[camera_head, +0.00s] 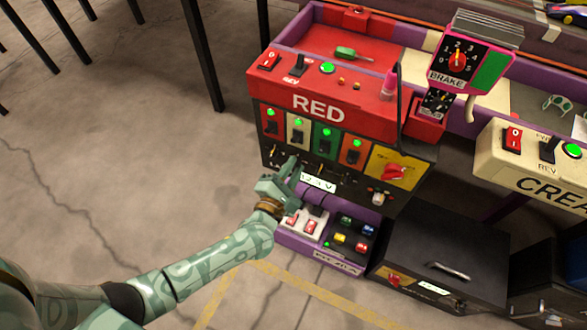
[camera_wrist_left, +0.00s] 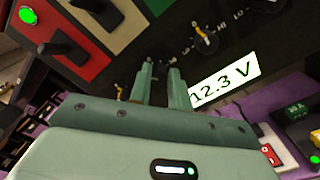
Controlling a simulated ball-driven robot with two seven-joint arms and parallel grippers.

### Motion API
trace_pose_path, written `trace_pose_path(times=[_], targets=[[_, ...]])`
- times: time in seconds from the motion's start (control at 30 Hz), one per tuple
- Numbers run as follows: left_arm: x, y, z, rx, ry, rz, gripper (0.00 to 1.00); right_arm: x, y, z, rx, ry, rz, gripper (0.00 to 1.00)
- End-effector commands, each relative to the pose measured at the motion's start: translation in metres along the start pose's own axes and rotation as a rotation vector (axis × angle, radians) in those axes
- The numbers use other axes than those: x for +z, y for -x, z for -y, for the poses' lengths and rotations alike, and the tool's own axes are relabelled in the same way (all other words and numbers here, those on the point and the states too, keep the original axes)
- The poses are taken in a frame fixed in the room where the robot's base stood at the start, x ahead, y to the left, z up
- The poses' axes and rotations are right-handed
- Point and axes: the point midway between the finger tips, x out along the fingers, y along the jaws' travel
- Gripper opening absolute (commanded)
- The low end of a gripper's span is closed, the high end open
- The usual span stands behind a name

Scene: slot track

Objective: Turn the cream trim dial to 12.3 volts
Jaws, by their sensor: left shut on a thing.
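My left gripper (camera_head: 291,170) is at the row of small dials low on the black front of the RED station. In the left wrist view its two fingers (camera_wrist_left: 160,82) point at the panel, shut on a small dial below the cream switch plate (camera_wrist_left: 112,14). That dial, which I take as the cream trim dial, is hidden between the fingers. The white display (camera_head: 318,182) is just right of the gripper; in the left wrist view the display (camera_wrist_left: 224,82) reads 12.3 V. My right gripper is out of view.
A neighbouring dial (camera_wrist_left: 204,40) with LO and HI marks sits right of the fingers. Below are a white box with red switches (camera_head: 303,224) and a black box with coloured buttons (camera_head: 352,236). A red knob (camera_head: 393,173) is on a yellow plate. Open floor lies left.

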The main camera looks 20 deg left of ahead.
Motion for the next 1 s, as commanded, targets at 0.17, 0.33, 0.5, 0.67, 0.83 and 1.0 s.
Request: trace_pose_path(times=[0.17, 0.33, 0.5, 0.67, 0.83, 1.0], targets=[[-0.0024, 0.0016, 0.0023, -0.005, 0.074, -0.004, 0.0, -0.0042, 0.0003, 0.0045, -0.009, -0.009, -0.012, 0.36], [-0.0024, 0.0018, 0.0022, -0.005, 0.112, -0.004, 0.0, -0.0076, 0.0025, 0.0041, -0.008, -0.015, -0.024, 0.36], [-0.0023, 0.0018, 0.002, -0.005, 0.124, -0.004, 0.0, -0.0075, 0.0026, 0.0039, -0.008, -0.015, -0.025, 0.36], [-0.0023, 0.0019, 0.002, -0.006, 0.125, -0.004, 0.0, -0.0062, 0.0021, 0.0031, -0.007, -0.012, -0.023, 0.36], [-0.0024, 0.002, 0.0021, -0.006, 0.124, -0.005, 0.22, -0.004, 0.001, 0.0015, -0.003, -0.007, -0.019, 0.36], [-0.0016, 0.0013, 0.0013, -0.004, 0.124, -0.003, 0.4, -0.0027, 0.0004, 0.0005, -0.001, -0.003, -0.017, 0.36]])
